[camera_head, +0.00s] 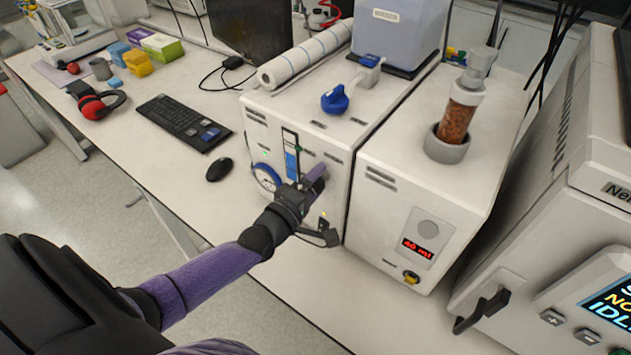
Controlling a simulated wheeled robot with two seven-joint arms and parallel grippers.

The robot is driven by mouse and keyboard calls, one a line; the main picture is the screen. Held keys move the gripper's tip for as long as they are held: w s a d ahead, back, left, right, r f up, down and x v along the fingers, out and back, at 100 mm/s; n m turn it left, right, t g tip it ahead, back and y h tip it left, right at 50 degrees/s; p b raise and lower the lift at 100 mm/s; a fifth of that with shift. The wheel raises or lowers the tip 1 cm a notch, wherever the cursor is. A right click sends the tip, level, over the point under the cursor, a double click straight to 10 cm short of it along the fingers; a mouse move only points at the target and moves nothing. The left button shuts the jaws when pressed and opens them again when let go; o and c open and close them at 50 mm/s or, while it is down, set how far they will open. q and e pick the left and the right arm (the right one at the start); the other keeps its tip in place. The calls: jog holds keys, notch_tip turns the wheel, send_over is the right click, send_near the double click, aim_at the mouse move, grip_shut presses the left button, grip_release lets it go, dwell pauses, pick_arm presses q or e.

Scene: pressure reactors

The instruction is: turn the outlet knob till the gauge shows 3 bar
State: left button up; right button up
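The round gauge (267,177) with a blue rim sits on the front of a white box-shaped unit (345,165). Its needle and numbers are too small to read. My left gripper (316,212), black on a purple arm, is at that front panel, just right of and below the gauge. The outlet knob cannot be made out; the gripper covers this part of the panel. Whether the fingers are open or shut on something is not clear. A vertical blue-filled indicator (291,160) shows just above the gripper. My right gripper is out of view.
A blue-handled valve (336,99) and a paper roll (303,55) are on top of the unit. A second white unit (430,190) with a red display stands close on the right. A mouse (219,169) and keyboard (182,121) lie left on the bench.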

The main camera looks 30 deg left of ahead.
pick_arm(q)
jog(key=shift+o, duration=0.2)
jog(key=shift+s, duration=0.1)
jog(key=s, duration=0.9)
jog(key=shift+s+a+p, duration=0.3)
jog(key=shift+a+p, duration=0.1)
jog(key=shift+d, duration=0.1)
